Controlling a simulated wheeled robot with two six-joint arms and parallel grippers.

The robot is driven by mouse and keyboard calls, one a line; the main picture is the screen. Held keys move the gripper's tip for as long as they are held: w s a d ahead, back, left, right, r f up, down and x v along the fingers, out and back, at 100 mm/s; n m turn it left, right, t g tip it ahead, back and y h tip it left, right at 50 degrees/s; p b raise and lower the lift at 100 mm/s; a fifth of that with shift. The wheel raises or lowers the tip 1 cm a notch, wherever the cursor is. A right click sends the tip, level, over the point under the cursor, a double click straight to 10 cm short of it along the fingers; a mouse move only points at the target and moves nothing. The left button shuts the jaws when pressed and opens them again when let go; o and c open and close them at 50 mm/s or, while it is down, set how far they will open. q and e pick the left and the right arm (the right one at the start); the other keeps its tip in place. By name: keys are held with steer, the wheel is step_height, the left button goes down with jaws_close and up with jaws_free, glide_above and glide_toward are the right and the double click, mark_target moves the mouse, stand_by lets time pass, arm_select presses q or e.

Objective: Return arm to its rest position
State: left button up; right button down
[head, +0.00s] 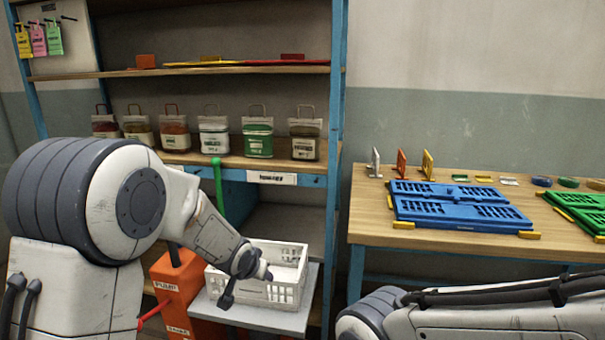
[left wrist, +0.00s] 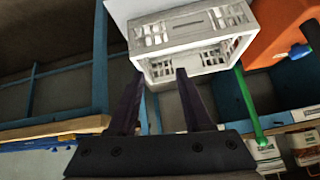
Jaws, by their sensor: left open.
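My left arm reaches in from the left in the head view. Its gripper (head: 247,284) is in front of the white slotted basket (head: 289,291), overlapping its near left part in the picture.
A blue-framed shelf (head: 337,100) holds several sewn sacks (head: 257,137). A wooden table (head: 372,222) at right holds blue (head: 462,215) and green panels (head: 588,211).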

arm_select(q)
steer(key=s+d+r+m+g, duration=0.1)
steer(key=s+d+g, duration=0.15)
steer(key=s, duration=0.95)
steer(key=s+d+r+m+g, duration=0.1)
steer(key=s+d+g, duration=0.15)
steer(key=s, duration=0.85)
steer(key=s+d+r+m+g, duration=0.1)
steer(key=s+d+m+g, duration=0.15)
steer(key=s, duration=0.95)
step_height(320, 180, up, 13)
steer(key=s+a+p, duration=0.1)
steer(key=p, duration=1.2)
steer(key=shift+s+a+n, duration=0.15)
steer(key=shift+s+n, duration=0.15)
steer(key=shift+n, duration=0.05)
steer(key=shift+g, duration=0.25)
